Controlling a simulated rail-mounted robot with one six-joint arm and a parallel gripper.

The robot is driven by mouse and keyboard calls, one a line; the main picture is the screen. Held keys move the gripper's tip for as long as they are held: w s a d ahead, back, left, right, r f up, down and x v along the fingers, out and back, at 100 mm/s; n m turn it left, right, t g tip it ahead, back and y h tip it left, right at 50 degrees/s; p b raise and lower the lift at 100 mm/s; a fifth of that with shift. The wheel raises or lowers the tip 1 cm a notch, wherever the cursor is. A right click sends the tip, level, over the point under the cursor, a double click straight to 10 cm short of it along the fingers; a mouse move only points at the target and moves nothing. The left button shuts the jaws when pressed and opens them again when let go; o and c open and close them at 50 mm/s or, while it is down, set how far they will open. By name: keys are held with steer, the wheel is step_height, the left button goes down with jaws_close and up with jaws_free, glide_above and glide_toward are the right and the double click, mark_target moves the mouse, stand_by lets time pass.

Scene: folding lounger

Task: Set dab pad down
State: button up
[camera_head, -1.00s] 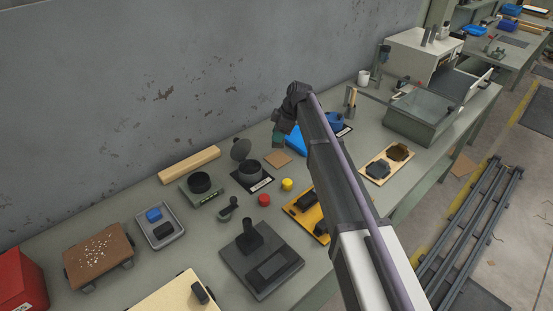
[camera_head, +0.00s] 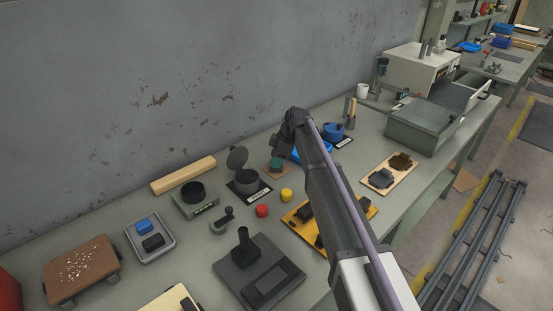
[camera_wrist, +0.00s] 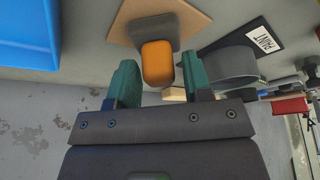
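My gripper (camera_wrist: 160,80) has teal fingers and is open in the wrist view. Between its fingertips stands a block with an orange end and a grey body, which I take to be the dab pad (camera_wrist: 157,62), with a gap on both sides. The pad's grey end meets a tan square tile (camera_wrist: 190,20). In the head view my gripper (camera_head: 276,163) is low over the same tile (camera_head: 270,172), and the pad itself is hidden there.
A dark round tin (camera_head: 246,180) with raised lid and label stands just left of the tile. A blue tray (camera_head: 312,150) lies close on the right. A red cap (camera_head: 262,211) and a yellow cap (camera_head: 286,194) sit in front.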

steer(key=shift+o, duration=0.8)
steer(key=shift+r, duration=0.1)
steer(key=shift+r+p, duration=0.3)
steer(key=shift+p, duration=0.1)
steer(key=p+v, duration=1)
steer(key=v, duration=0.1)
steer(key=shift+d+r+p, duration=0.2)
steer(key=shift+r+p, duration=0.05)
steer(key=shift+p, duration=0.05)
